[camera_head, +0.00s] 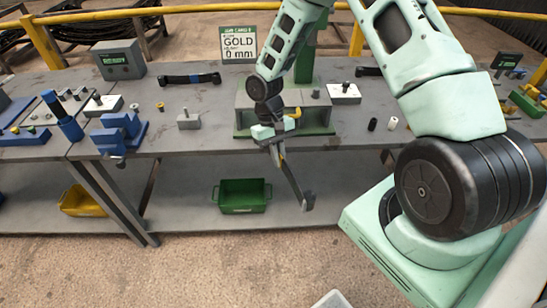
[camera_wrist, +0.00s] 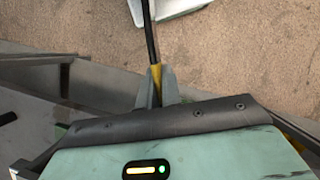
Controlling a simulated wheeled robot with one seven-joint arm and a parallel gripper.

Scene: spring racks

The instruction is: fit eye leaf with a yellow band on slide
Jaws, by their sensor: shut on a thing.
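My gripper (camera_head: 279,153) is in front of the middle bench's edge, pointing down, shut on a long dark leaf (camera_head: 293,180). The leaf hangs tilted down to the right, with a thicker grey end low in the head view. In the wrist view my gripper (camera_wrist: 157,98) grips the dark leaf (camera_wrist: 149,35), with yellow (camera_wrist: 157,72) showing at the fingers. A green fixture (camera_head: 240,132) with grey blocks stands on the bench behind my gripper, partly hidden by my arm. I cannot tell which part is the slide.
A dark leaf with a blue band (camera_head: 190,79) lies at the bench's back. A blue fixture (camera_head: 119,133) and a small grey block (camera_head: 188,121) stand left of my gripper. A green bin (camera_head: 243,196) and a yellow bin (camera_head: 82,202) sit on the lower shelf. A sign (camera_head: 238,45) reads GOLD, 0 mm.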

